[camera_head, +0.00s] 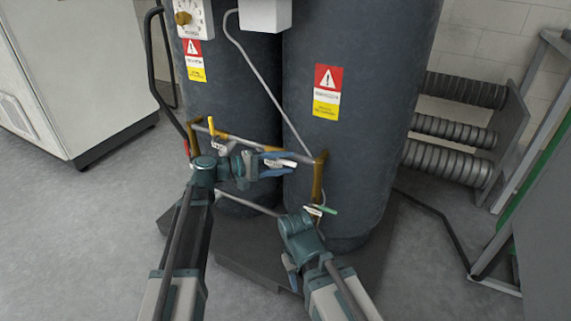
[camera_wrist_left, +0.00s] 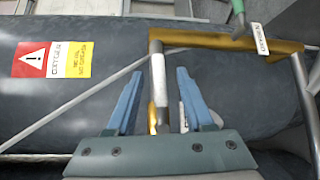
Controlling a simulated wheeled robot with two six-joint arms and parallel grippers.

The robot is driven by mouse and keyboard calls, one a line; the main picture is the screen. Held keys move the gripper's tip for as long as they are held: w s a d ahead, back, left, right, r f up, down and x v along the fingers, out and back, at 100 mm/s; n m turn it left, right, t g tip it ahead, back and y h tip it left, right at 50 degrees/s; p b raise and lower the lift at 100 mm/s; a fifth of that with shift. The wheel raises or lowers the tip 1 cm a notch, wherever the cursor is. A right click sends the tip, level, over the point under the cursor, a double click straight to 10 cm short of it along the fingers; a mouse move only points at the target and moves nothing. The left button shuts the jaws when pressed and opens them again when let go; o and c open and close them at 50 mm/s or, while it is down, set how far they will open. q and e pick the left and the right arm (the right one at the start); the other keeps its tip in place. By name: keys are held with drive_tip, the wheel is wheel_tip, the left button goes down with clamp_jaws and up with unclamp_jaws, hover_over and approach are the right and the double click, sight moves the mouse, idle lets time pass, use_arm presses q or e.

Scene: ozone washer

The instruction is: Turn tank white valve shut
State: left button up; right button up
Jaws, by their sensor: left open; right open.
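The white valve handle (camera_wrist_left: 158,80) lies lengthwise between the blue fingers of my left gripper (camera_wrist_left: 160,74) in the left wrist view. The fingers are open, one on each side, with visible gaps. In the head view, my left gripper (camera_head: 284,163) is at the pipework in front of the dark tanks, and a bit of the white handle (camera_head: 288,163) shows between its fingers. My right gripper (camera_head: 290,272) is low, in front of the tank base, partly hidden by its own arm; its blue fingers show.
A green-handled valve (camera_head: 321,209) with a tag is low on the right brass pipe (camera_head: 318,180). A yellow-handled valve (camera_head: 211,126) is at the left of the pipework. The tanks (camera_head: 355,165) stand close behind. A white cabinet (camera_head: 75,65) is left, with open floor before it.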

use_arm(q)
drive_tip(key=shift+d, duration=0.3)
drive_tip(key=shift+c, duration=0.3)
clamp_jaws()
idle(1.0)
